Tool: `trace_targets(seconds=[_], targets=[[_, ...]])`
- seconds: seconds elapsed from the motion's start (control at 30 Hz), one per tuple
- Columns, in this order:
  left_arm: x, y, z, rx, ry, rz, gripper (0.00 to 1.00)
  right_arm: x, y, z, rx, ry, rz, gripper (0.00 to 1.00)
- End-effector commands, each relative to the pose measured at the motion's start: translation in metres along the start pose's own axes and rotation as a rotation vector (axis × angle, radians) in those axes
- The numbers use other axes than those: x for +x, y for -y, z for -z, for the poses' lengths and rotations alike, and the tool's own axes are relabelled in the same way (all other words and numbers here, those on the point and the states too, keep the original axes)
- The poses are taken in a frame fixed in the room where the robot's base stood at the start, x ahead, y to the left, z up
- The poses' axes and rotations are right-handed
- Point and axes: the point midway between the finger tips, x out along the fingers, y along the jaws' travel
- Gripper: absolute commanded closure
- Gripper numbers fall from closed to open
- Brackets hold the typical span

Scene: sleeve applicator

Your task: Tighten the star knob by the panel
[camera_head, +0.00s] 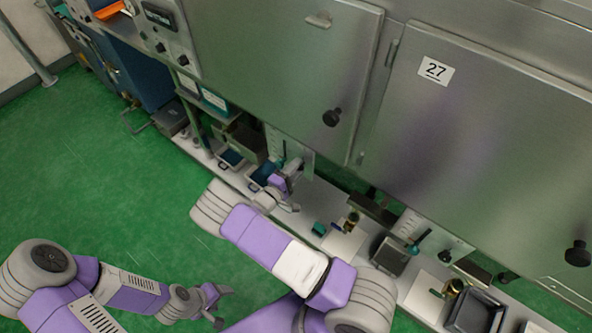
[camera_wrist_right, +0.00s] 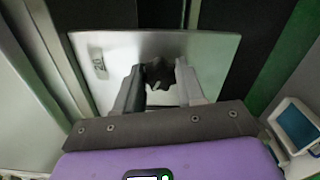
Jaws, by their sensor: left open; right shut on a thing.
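The black star knob (camera_wrist_right: 160,73) shows in the right wrist view in front of a small metal panel (camera_wrist_right: 112,52). My right gripper (camera_wrist_right: 161,88) is shut on the knob, one finger on each side of it. In the head view the right gripper (camera_head: 291,167) is at the low panel (camera_head: 304,158) under the left cabinet door, and the knob itself is hidden there. My left gripper (camera_head: 222,302) is open and empty, low over the green floor.
A shelf (camera_head: 322,205) runs below the cabinets, with blue-lined trays (camera_head: 262,173) near the right gripper. Further right stand a second panel (camera_head: 420,229), a metal box (camera_head: 388,257) and a black tray (camera_head: 474,311). The green floor (camera_head: 100,165) at left is clear.

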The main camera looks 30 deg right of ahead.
Motion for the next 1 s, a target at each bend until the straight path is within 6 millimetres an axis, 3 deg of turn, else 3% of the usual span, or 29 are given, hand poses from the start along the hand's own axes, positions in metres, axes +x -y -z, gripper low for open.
trace_targets(seconds=[1.0], targets=[[0.036, 0.013, 0.002, 0.0, 0.0, 0.0, 0.37, -0.001, 0.003, 0.001, 0.923, 0.0, 0.001, 0.92]])
